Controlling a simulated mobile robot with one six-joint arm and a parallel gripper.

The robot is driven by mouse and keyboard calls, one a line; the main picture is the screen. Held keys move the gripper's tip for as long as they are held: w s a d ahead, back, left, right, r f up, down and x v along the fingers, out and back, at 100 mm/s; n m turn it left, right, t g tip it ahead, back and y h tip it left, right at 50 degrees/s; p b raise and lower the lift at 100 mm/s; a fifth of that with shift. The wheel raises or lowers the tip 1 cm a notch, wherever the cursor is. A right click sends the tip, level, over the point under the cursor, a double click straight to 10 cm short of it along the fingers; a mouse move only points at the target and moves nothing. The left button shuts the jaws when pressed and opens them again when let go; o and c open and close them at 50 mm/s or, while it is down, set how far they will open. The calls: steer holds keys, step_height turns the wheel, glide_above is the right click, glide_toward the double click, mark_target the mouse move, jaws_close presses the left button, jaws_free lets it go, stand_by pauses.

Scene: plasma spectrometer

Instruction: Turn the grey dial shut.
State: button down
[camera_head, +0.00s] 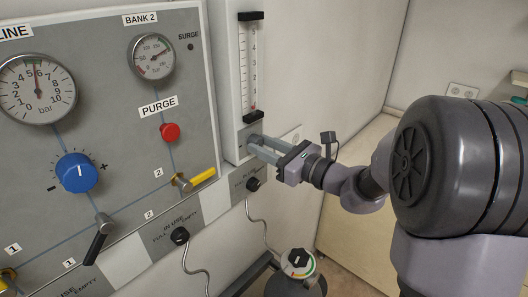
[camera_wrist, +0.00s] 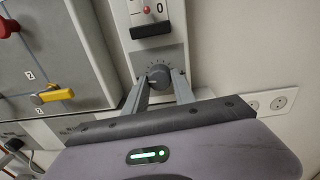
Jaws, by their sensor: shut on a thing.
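The grey dial (camera_wrist: 159,77) is a round knob with a light pointer mark and scale ticks around it, at the foot of the flowmeter panel. In the wrist view it sits between the two fingertips of my gripper (camera_wrist: 160,82), which is shut on it from both sides. In the head view my gripper (camera_head: 258,143) reaches the foot of the flowmeter from the right, and the fingers mostly hide the dial there.
The flowmeter tube (camera_head: 248,70) rises above the dial. To the left is a gas panel with a yellow lever (camera_head: 202,177), a red purge button (camera_head: 170,132), a blue knob (camera_head: 77,173) and gauges. A wall socket (camera_wrist: 277,103) is at the right. A gas cylinder top (camera_head: 298,263) stands below.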

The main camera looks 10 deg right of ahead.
steer(key=shift+n+b, duration=1.7)
steer(key=shift+b, duration=0.15)
steer(key=c, duration=1)
jaws_free()
steer(key=shift+c, duration=0.2)
steer(key=p+v, duration=0.1)
steer(key=v, duration=1.6)
steer(key=shift+s+r, duration=0.2)
steer(key=shift+r, duration=0.05)
